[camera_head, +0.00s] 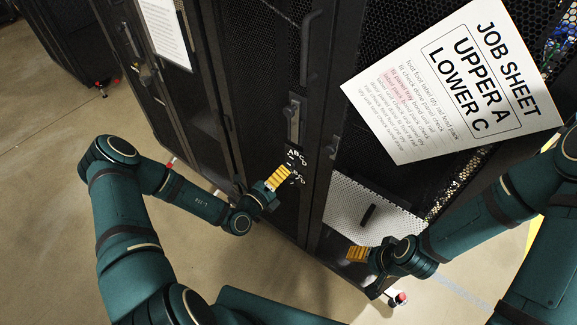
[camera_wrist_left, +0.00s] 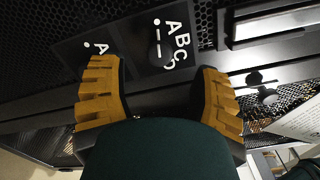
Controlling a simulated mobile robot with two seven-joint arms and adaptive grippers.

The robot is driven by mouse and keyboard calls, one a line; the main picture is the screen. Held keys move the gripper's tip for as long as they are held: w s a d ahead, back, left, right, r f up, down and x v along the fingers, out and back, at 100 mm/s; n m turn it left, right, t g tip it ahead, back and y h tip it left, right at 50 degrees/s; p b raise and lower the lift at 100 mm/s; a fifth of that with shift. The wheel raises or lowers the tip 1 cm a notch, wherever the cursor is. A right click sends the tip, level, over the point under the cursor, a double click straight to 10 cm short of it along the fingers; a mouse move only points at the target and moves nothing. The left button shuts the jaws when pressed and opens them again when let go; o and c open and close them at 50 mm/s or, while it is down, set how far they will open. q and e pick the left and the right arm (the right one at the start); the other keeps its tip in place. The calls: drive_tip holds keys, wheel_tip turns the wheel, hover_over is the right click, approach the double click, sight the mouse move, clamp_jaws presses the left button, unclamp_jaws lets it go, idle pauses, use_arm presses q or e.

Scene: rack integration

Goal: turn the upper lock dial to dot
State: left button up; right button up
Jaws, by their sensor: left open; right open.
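The upper lock dial's black plate (camera_head: 296,156) is on the dark rack door, below a silver handle. White letters A, B, C and small white marks show on it. In the left wrist view this plate (camera_wrist_left: 178,68) lies ahead, between the fingertips; its dot and short dashes show, but I cannot tell where the dial points. A second lettered plate (camera_wrist_left: 75,48) is partly hidden by the left finger. My left gripper (camera_head: 277,178), with yellow fingers, is open and empty, just in front of the plates. My right gripper (camera_head: 357,253) is open near the lower right of the rack.
A white job sheet (camera_head: 455,80) reading "UPPER A, LOWER C" is at the upper right. A silver handle (camera_head: 293,120) stands above the plates. A perforated light panel (camera_head: 350,200) is right of the door. Bare floor (camera_head: 245,270) lies in front.

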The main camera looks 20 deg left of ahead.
use_arm(q)
drive_tip(key=v, duration=0.6)
drive_tip(key=shift+s, duration=0.3)
drive_tip(key=s+d+r+m+g+h, duration=0.1)
drive_tip(key=s+d+m+g+h, duration=0.35)
drive_tip(key=d+m, duration=0.25)
drive_tip(key=s+d+m+g+h, duration=0.4)
drive_tip(key=d+m+g, duration=0.2)
drive_tip(key=s+f+m+g+y, duration=0.35)
drive_tip(key=s+m+g, duration=0.2)
drive_tip(key=m, duration=0.45)
drive_tip(key=s+f+m+g+y, duration=0.2)
drive_tip(key=s+m+g+y, duration=0.3)
drive_tip(key=m, duration=0.4)
drive_tip(key=w+a+r+m+t+y, duration=0.1)
drive_tip(key=w+a+m+t+y, duration=0.1)
drive_tip(key=w+m+t, duration=0.4)
drive_tip(key=w+m, duration=0.1)
drive_tip(key=m, duration=0.4)
drive_tip(key=shift+w+r, duration=0.2)
drive_tip(key=shift+r, duration=0.15)
